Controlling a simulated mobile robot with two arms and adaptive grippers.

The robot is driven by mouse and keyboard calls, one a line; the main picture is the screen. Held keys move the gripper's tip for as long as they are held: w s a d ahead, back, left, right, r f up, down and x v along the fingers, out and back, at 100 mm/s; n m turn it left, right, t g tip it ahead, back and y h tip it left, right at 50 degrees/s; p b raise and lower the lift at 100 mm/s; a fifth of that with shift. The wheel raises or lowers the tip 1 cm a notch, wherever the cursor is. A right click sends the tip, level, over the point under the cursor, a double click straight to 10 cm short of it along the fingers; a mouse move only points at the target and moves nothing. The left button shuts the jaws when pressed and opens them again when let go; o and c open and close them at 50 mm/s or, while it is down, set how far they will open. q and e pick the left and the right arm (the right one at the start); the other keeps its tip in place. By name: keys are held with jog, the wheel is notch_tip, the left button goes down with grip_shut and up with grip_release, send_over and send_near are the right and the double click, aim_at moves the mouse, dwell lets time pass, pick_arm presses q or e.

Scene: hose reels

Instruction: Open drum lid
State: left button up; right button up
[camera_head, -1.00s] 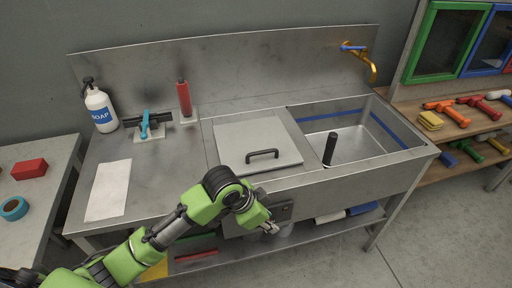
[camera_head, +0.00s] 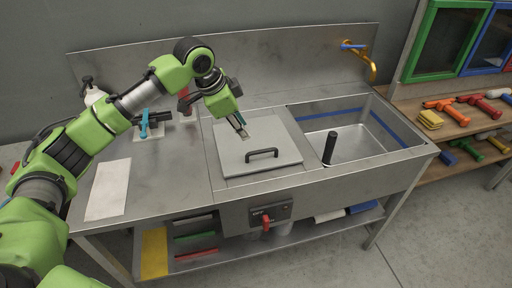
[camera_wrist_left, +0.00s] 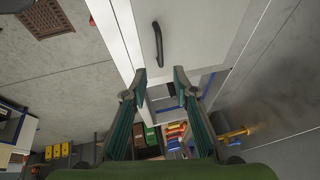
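The lid (camera_head: 232,158) is a flat grey square panel set in the steel counter, left of the open basin, and it is shut. Its black bar handle (camera_head: 262,154) lies near the front edge. In the left wrist view the lid (camera_wrist_left: 195,30) is pale, with the dark handle (camera_wrist_left: 157,45) beyond the fingertips. My left gripper (camera_head: 241,130) hangs above the back part of the lid, behind the handle and apart from it. The wrist view shows its two fingers (camera_wrist_left: 160,78) parted with nothing between them. My right gripper is out of view.
The basin (camera_head: 365,143) holds an upright black cylinder (camera_head: 329,147). A front panel carries a red knob (camera_head: 266,222). A red bottle (camera_head: 184,101) and a teal-handled tool (camera_head: 145,124) stand on the left, partly behind my arm. A white cloth (camera_head: 108,190) lies flat at left.

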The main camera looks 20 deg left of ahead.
aim_at(258, 151)
pick_arm(q)
jog(key=p+x, duration=0.1)
jog(key=x, duration=1.1)
jog(key=shift+w+d+f+p, duration=0.1)
jog(key=shift+w+f+p, duration=0.05)
jog(key=shift+f+p, duration=0.2)
grip_shut()
